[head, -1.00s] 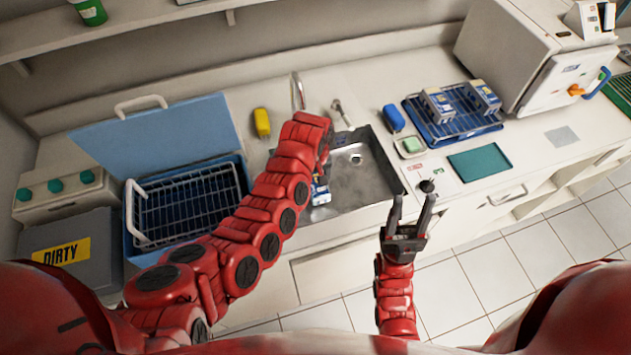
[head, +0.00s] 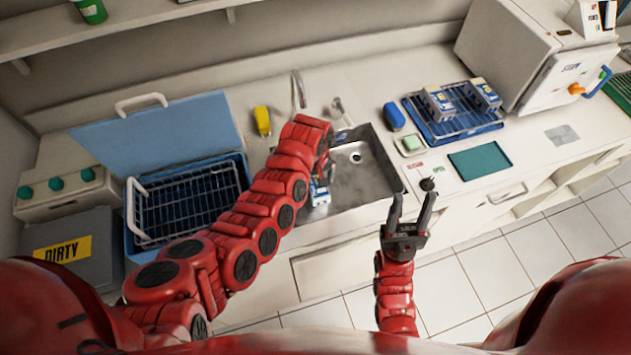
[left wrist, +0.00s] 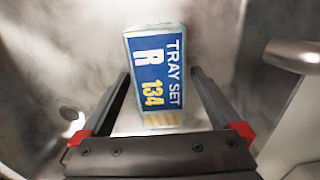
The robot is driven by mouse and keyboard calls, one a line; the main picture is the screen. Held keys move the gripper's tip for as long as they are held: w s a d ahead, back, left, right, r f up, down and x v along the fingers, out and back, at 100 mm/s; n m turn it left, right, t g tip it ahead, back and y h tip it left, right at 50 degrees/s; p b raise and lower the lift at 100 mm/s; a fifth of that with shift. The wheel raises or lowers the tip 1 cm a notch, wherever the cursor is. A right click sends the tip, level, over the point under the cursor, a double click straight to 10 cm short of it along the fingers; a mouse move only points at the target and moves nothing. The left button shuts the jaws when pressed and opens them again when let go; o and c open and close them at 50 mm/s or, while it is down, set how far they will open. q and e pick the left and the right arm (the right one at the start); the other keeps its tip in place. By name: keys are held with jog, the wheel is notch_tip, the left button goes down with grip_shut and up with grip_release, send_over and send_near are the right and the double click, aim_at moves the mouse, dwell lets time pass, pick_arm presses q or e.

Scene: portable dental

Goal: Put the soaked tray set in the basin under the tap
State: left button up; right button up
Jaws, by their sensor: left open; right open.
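A tray set (left wrist: 155,80) with a blue label reading "TRAY SET R 134" is in the metal basin (head: 365,185). In the left wrist view it lies between and just beyond the fingers of my left gripper (left wrist: 160,95), which is open. In the head view the tray set (head: 319,190) shows partly beside my left arm, which hides the left gripper's fingers. The tap (head: 298,90) rises at the basin's back edge. My right gripper (head: 410,205) is open and empty in front of the counter, right of the basin.
A blue soak tub (head: 130,215) with an empty-looking wire basket (head: 190,200) stands open on the left, beside a grey "DIRTY" box (head: 70,250). A blue rack (head: 455,125) with two tray sets stands right. A yellow bottle (head: 262,121) is behind the basin.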

aim_at(315, 180)
pick_arm(q)
jog(key=shift+r, duration=0.2)
jog(key=shift+w+r, duration=0.15)
jog(key=shift+r, duration=0.1)
notch_tip(315, 180, up, 5)
jog(key=b, duration=0.2)
jog(key=shift+d+b, duration=0.1)
jog(key=shift+b, duration=0.25)
notch_tip(315, 180, up, 5)
jog(key=shift+r+p, duration=0.1)
jog(key=shift+p, duration=0.6)
jog(key=shift+r, duration=0.55)
